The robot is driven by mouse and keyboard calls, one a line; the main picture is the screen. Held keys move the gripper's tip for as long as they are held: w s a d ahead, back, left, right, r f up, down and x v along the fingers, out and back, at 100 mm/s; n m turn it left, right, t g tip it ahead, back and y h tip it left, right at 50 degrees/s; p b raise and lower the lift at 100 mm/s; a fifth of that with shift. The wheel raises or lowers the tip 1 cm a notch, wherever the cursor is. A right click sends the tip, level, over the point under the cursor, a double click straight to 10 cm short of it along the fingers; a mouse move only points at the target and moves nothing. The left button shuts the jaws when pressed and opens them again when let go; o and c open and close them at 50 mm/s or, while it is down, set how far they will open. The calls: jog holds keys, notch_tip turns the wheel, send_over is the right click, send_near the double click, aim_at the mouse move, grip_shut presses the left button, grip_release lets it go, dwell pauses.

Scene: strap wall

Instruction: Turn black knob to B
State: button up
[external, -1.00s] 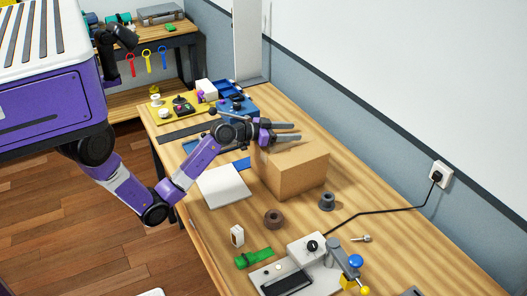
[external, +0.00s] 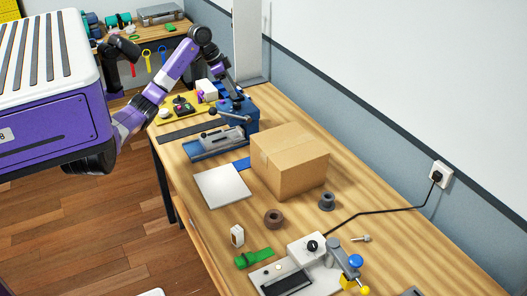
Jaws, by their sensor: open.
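A black knob (external: 312,246) sits on a white box (external: 301,244) at the front of the workbench. A cable runs from this box to the wall socket. Another dark knob (external: 180,100) stands on a yellow panel (external: 166,113) at the far end. I cannot read any letter B or the pointer of either knob. My gripper (external: 238,98) points down at the bench's far end, beside the yellow panel and over the blue vise. It is open and small in view; its fingertips are partly lost against the blue parts.
A blue vise (external: 240,121) stands below my gripper. A cardboard box (external: 290,162), white pad (external: 222,186), brown roll (external: 274,218), grey roll (external: 327,201) and green clip (external: 254,258) lie along the bench (external: 375,235). A wall socket (external: 440,174) is at right.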

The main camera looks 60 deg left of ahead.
aim_at(237, 104)
jog(key=shift+g, duration=0.3)
jog(key=x, duration=0.4)
jog(key=s+a+x, duration=0.1)
jog(key=x, duration=0.1)
jog(key=shift+w+f, duration=0.15)
jog(key=shift+f, duration=0.3)
jog(key=shift+c, duration=0.2)
grip_shut()
